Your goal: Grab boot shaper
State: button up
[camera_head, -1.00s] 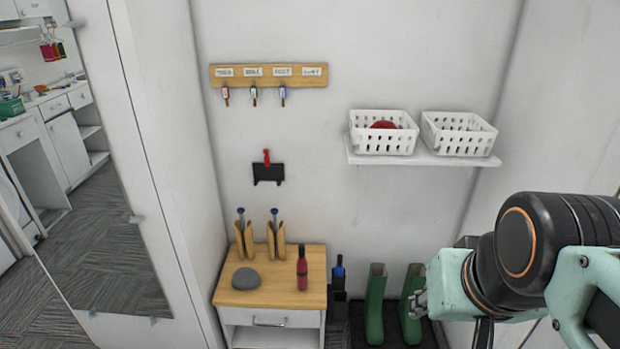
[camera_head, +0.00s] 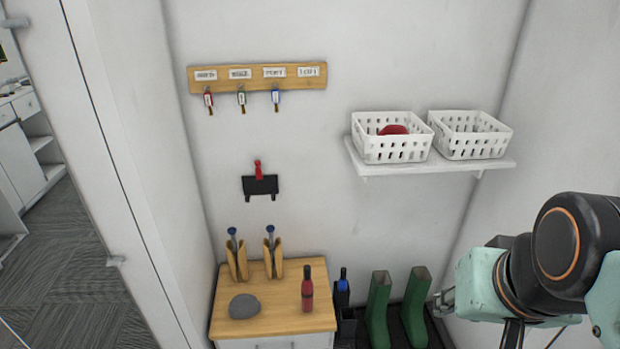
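Two tan, split upright forms, each with a blue-topped rod, look like the boot shapers. The left boot shaper (camera_head: 236,261) and the right boot shaper (camera_head: 274,258) stand side by side at the back of the wooden cabinet top (camera_head: 265,325). A pair of green boots (camera_head: 379,310) stands on a dark tray to the right of the cabinet. My gripper (camera_head: 442,302) is at the right, in front of the boots and well apart from the boot shapers. Its fingers are small and partly hidden, so I cannot tell their opening.
A red bottle (camera_head: 307,290) and a grey dome (camera_head: 244,306) stand on the cabinet in front of the shapers. A blue-topped bottle (camera_head: 343,288) is beside it. A shelf with white baskets (camera_head: 390,140) and a key rack (camera_head: 258,77) are on the wall. A white panel (camera_head: 130,180) borders the left.

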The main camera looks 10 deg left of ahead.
aim_at(235, 258)
jog(key=i+j, duration=0.1)
jog(key=j, duration=0.3)
jog(key=i+j+z, duration=0.15)
jog(key=j, duration=0.2)
jog(key=i+j, duration=0.1)
jog(key=j, duration=0.3)
jog(key=i+j+z, duration=0.1)
jog(key=j, duration=0.3)
